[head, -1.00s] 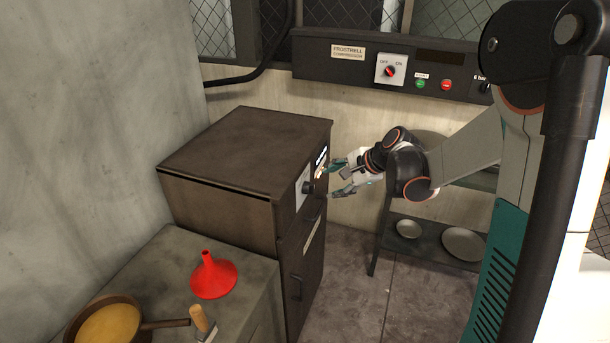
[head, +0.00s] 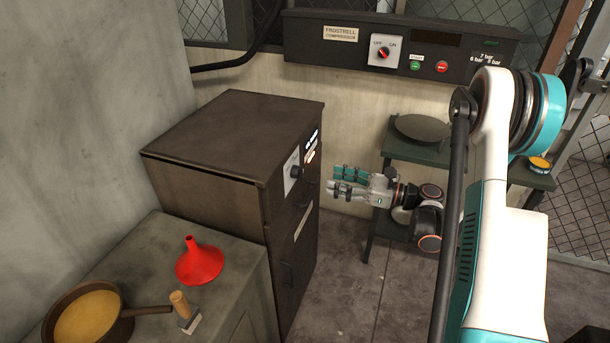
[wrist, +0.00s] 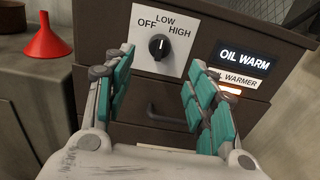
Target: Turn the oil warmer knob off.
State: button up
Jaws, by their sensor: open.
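The oil warmer is a brown cabinet (head: 240,135) in the middle of the head view. Its black knob (head: 297,171) sits on a white plate on the front. In the wrist view the knob (wrist: 159,46) shows under the OFF, LOW and HIGH marks, its white line pointing about straight up toward LOW. A lit OIL WARM display (wrist: 244,57) is to its right, with an orange light below. My gripper (head: 332,181) is open and empty, just right of the knob in the head view and apart from it. Its teal fingers (wrist: 158,88) stand either side, below the knob.
A red funnel (head: 199,264), a pan of yellow liquid (head: 88,318) and a wooden-handled scraper (head: 183,308) are on the counter at left. A compressor panel (head: 450,58) with its own OFF/ON knob is on the back wall. Shelves stand behind my arm.

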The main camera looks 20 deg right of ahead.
aim_at(298, 173)
jog(key=b+x, duration=0.2)
jog(key=x, duration=0.8)
jog(key=shift+w+a+b, duration=0.15)
jog(key=shift+a+b, duration=0.1)
jog(key=shift+b, duration=0.05)
jog(key=shift+c, duration=0.2)
jog(key=c, duration=1)
